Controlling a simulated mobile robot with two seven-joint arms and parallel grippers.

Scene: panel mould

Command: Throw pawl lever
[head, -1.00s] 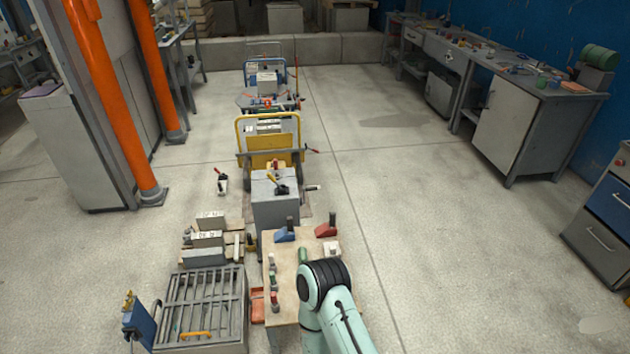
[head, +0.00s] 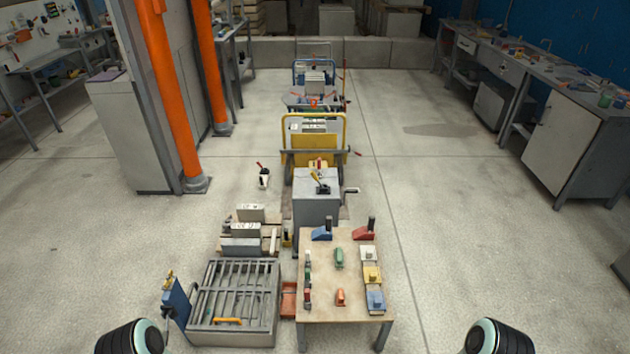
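I cannot tell for sure which part is the pawl lever. A short lever with a yellow grip (head: 316,176) stands on a black base on top of the grey cabinet (head: 316,209) in the middle of the head view. A small white unit with a red-tipped lever (head: 263,175) stands on the floor to the left of that cabinet. A crank handle (head: 351,190) sticks out at the cabinet's right side. Neither of my grippers is in view; only rounded dark parts of my arms show at the bottom left and bottom right.
A wooden table (head: 345,314) with several coloured blocks stands in front of the cabinet. A grey grated bin (head: 265,332) and stacked blocks (head: 247,229) are to its left. A yellow-framed cart (head: 345,135) stands behind the cabinet. Floor to the right is open.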

